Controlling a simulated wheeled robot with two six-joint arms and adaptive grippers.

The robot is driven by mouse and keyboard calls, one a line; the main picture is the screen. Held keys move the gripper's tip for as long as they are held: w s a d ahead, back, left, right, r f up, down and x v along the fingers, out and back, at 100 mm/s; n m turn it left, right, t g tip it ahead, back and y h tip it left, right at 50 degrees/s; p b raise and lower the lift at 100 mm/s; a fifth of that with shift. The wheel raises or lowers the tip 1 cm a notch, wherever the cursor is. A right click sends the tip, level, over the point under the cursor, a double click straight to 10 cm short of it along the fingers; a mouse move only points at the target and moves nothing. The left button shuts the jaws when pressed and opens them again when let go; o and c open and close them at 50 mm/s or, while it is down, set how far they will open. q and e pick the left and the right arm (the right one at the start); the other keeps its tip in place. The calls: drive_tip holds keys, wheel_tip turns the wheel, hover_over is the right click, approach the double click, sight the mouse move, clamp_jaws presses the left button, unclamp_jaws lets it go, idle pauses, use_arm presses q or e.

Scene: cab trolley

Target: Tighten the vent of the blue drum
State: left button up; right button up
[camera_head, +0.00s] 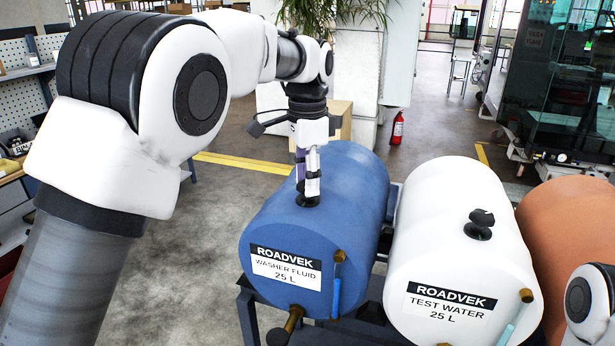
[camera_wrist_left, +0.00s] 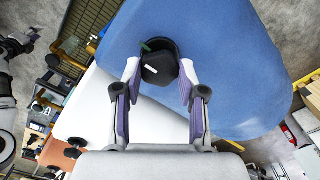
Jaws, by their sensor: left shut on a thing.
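The blue drum (camera_head: 345,190) lies on its side on a dark stand, labelled washer fluid. Its vent is a black cap (camera_wrist_left: 158,66) on top of the drum; in the head view only its base (camera_head: 308,200) shows under the fingers. My left gripper (camera_head: 308,188) points down onto the vent, its two fingers (camera_wrist_left: 158,80) on either side of the cap and shut on it. A pale mark shows on the cap in the left wrist view. Part of my right arm shows at the bottom right of the head view; its fingers cannot be made out.
A white drum (camera_head: 455,230) with its own black vent (camera_head: 481,222) lies close to the right of the blue one, an orange drum (camera_head: 570,225) beyond it. Brass taps (camera_head: 293,318) stick out in front. A red extinguisher (camera_head: 397,128) stands behind on open floor.

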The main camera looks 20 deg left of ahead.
use_arm(q)
drive_tip(key=shift+f+m, duration=0.2)
drive_tip(key=shift+m, duration=0.2)
drive_tip(key=o, duration=1.1)
drive_tip(key=shift+o, duration=0.2)
drive_tip(key=shift+r, duration=0.1)
wheel_tip(320, 180, up, 12)
